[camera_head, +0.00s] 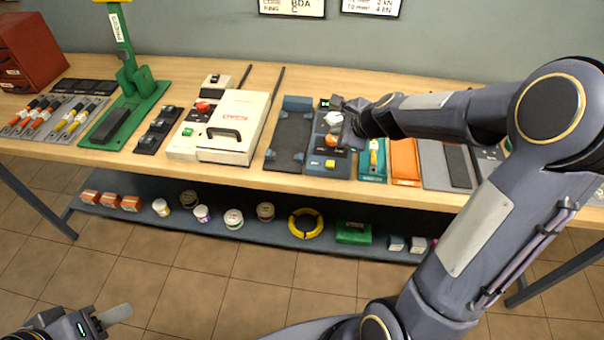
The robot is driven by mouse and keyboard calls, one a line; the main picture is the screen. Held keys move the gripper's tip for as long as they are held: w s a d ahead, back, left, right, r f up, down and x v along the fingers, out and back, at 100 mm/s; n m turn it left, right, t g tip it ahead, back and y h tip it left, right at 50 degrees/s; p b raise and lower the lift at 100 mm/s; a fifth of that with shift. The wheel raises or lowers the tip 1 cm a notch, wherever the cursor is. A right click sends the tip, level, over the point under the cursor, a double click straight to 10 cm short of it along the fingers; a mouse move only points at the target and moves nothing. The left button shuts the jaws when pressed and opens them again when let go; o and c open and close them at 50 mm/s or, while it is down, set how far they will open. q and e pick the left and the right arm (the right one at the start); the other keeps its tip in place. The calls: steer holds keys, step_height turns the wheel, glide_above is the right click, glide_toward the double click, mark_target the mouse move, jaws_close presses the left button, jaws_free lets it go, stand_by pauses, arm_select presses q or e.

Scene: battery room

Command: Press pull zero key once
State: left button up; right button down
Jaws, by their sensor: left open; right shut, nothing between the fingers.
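A dark blue tester with a bare bed (289,140) and a control panel (318,166) stands on the bench, right of the cream case. My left gripper (118,314) is low at bottom left, away from the bench.
Left of the tester stand a cream case (236,115) with a black handle, a green press (138,95) and trays of tools (55,117). Right of it lie a teal tray (372,170) and an orange panel (404,158). A lower shelf (150,226) holds tubs and boxes.

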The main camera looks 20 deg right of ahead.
mark_target(333, 165)
arm_select(q)
steer(key=shift+a, duration=0.25)
arm_select(e)
steer(key=shift+w+f+m, duration=0.25)
steer(key=shift+f+m, duration=0.05)
steer(key=shift+f, duration=0.05)
arm_select(q)
steer(key=shift+d, duration=0.1)
arm_select(e)
steer(key=shift+d, duration=0.1)
arm_select(q)
steer(key=shift+f, duration=0.1)
arm_select(e)
steer(key=shift+f, duration=0.1)
arm_select(q)
step_height(333, 165, down, 8)
steer(key=b, duration=0.8)
steer(key=shift+f+b, duration=0.25)
steer(key=shift+b, duration=0.15)
arm_select(e)
step_height(333, 165, down, 9)
steer(key=shift+r, duration=0.2)
arm_select(q)
steer(key=shift+f, duration=0.15)
arm_select(e)
steer(key=shift+f, duration=0.15)
